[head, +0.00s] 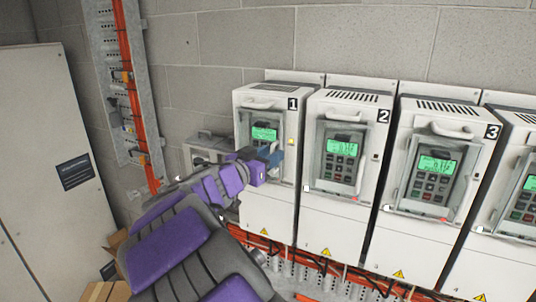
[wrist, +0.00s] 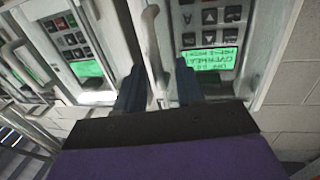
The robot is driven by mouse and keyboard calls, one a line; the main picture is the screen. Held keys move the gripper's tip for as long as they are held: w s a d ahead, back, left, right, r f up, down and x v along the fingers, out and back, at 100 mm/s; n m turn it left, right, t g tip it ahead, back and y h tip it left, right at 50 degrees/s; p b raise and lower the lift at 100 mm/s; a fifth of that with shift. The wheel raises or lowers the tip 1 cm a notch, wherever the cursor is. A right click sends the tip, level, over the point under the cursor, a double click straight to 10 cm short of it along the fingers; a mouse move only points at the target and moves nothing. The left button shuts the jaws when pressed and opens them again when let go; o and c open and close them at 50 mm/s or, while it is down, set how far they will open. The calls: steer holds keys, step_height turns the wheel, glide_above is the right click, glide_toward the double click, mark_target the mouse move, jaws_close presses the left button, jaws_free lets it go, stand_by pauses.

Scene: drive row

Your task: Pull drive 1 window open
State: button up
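Drive 1 (head: 268,205) is a white cabinet at the left end of the row, with a small amber light on its upper right front. Its window (head: 244,122) covers a keypad and a lit green display, and looks closed. In the wrist view, turned upside down, the display (wrist: 210,60) shows overheat text. A pale vertical bar handle (wrist: 152,45) stands at the window's edge there. My gripper (head: 274,152) is in front of drive 1, hiding part of the window. Its two blue fingers (wrist: 158,88) are apart, one on each side of the handle. Contact cannot be told.
Drive 2 (head: 330,215) and drive 3 (head: 420,245) stand close on the right, with their own windows and handles. Orange cables (head: 300,260) run below. A metal cable rail (head: 118,80) and a grey cabinet (head: 35,140) are on the left.

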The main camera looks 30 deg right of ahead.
jaws_close()
stand_by(0.3)
steer(key=shift+a+r, duration=0.1)
stand_by(1.0)
